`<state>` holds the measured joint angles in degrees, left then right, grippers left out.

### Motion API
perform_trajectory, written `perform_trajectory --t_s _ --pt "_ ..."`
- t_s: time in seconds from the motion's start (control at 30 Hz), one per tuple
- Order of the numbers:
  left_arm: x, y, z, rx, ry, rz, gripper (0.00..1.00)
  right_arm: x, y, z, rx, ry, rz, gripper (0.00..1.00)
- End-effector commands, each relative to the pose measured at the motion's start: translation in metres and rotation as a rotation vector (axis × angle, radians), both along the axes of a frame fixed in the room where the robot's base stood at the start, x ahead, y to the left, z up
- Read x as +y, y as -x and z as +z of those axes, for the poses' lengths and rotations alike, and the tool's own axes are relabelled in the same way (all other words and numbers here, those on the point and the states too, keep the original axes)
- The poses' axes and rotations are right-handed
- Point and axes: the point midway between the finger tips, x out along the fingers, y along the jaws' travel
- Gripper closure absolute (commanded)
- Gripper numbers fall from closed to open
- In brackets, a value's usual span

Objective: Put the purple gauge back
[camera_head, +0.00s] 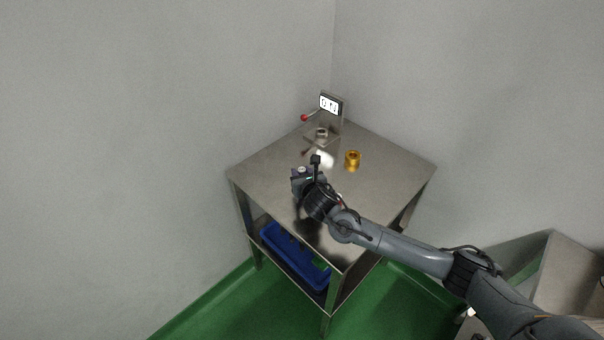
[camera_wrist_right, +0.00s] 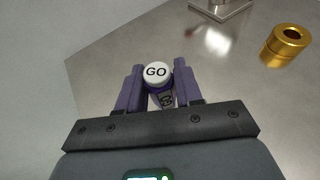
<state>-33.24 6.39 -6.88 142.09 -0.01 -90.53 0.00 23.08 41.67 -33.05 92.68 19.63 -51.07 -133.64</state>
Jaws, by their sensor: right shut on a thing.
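The purple gauge (camera_wrist_right: 157,76) is between the fingers of my right gripper (camera_wrist_right: 159,88). It has a white round end marked "GO", and part of its purple body shows below that end. My right gripper is shut on it, and the fingers hide its sides. In the head view my right gripper (camera_head: 303,175) is over the left front part of the metal table. The gauge's small pale end (camera_head: 302,169) just shows there. My left gripper is not in view.
A brass ring-like cylinder (camera_head: 352,160) stands on the table (camera_head: 395,172), right of my gripper. A measuring stand (camera_head: 331,105) with a display and a red-knobbed lever is at the back corner. A blue bin (camera_head: 290,255) sits on the lower shelf. Walls close off the back.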

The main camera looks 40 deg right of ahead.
Motion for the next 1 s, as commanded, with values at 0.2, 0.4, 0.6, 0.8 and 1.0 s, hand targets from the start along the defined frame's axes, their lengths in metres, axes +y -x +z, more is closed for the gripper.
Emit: perform_trajectory --t_s 0.2,0.4,0.6,0.8,1.0 --pt "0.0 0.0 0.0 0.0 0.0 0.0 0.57 0.0 0.0 -0.001 0.0 0.0 0.0 0.4" --pt "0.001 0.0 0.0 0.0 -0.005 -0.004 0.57 0.0 0.0 -0.001 0.0 0.0 0.0 0.4" --pt "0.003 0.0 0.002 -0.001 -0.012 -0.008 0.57 0.001 0.002 0.004 -0.001 0.001 0.001 0.4" --pt "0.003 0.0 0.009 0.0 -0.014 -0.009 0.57 0.011 0.025 0.015 0.001 0.001 0.002 0.4" --pt "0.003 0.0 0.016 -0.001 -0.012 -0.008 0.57 0.025 0.057 0.028 0.001 0.002 0.003 0.4"
